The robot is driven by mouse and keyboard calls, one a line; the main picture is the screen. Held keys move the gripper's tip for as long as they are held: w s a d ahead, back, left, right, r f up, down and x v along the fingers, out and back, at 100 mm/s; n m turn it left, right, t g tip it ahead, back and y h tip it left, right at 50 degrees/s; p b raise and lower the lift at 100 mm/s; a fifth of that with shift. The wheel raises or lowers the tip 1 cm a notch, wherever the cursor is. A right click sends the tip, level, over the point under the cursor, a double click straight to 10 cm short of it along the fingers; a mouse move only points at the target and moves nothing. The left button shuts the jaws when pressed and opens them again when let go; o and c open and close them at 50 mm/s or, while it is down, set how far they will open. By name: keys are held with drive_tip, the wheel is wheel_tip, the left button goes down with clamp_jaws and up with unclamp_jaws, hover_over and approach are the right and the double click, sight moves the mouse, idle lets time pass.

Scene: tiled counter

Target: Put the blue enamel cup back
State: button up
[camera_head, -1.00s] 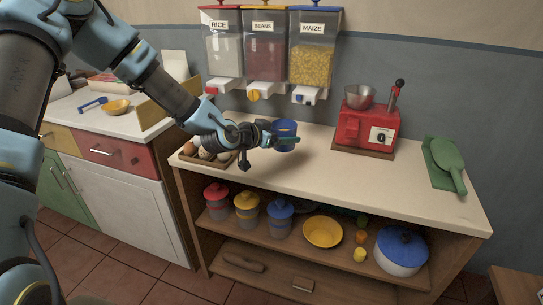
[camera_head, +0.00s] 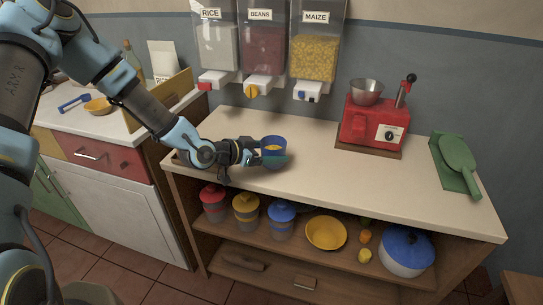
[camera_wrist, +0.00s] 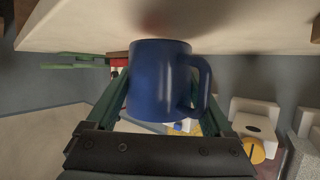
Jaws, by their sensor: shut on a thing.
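The blue enamel cup (camera_head: 274,143) is upright over the left part of the counter (camera_head: 330,175), with something yellow-orange inside. My gripper (camera_head: 264,157) is shut on the cup from the left. In the wrist view the cup (camera_wrist: 158,80) sits between the two green fingers, its handle to the right. The counter shows at the top of that view, with a dark shadow near the cup's base. I cannot tell whether the cup touches the counter.
Dispensers for rice (camera_head: 216,45), beans (camera_head: 264,45) and maize (camera_head: 316,45) hang on the wall behind. The counter's middle is clear. Canisters, a yellow bowl (camera_head: 326,233) and a blue-lidded pot (camera_head: 405,251) fill the shelf below.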

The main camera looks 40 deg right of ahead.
drive_tip(key=shift+f, duration=1.1)
drive_tip(key=shift+f, duration=0.2)
drive_tip(key=o, duration=1.5)
drive_tip(key=shift+o, duration=0.2)
drive_tip(key=shift+r, duration=0.1)
drive_tip(key=shift+r+p, duration=0.25)
drive_tip(key=shift+p, duration=0.05)
drive_tip(key=b+v, duration=0.3)
drive_tip(key=v, duration=0.9)
drive_tip(key=shift+f, duration=0.2)
drive_tip(key=shift+a, duration=0.1)
